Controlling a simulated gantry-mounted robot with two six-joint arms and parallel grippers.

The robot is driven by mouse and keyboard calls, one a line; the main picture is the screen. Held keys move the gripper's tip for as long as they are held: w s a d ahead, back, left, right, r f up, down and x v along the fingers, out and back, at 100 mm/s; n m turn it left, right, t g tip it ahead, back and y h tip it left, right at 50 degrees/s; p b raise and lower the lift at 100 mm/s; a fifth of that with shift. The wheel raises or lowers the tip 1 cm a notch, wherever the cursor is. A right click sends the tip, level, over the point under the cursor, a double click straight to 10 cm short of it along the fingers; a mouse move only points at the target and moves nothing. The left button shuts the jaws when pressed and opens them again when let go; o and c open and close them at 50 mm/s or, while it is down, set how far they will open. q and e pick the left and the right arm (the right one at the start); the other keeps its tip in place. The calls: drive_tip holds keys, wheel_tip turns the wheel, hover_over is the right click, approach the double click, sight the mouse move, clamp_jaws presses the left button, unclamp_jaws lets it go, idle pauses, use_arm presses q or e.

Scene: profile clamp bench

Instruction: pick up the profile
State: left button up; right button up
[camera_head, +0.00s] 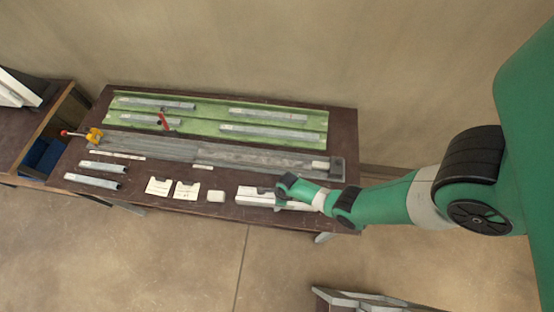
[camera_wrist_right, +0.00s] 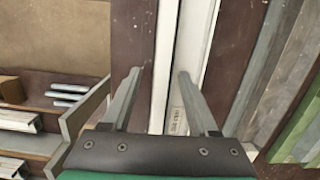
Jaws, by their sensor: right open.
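A white profile (camera_head: 255,197) lies near the front edge of the dark bench, toward its right end. My right gripper (camera_head: 279,204) is over this profile and partly hides it. In the right wrist view my right gripper (camera_wrist_right: 160,74) is open, with its two fingers apart. The white profile (camera_wrist_right: 197,45) runs lengthwise between and beyond the fingers there, as pale strips with a dark groove or gap. A small printed label shows on it. I cannot tell whether the fingers touch it. My left gripper is not in view.
A long grey clamp rail (camera_head: 190,150) with a yellow clamp (camera_head: 94,134) crosses the middle. White blocks (camera_head: 186,190) and two short grey profiles (camera_head: 92,181) lie along the front left.

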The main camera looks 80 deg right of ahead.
drive_tip(key=shift+r, duration=0.1)
clamp_jaws()
idle(1.2)
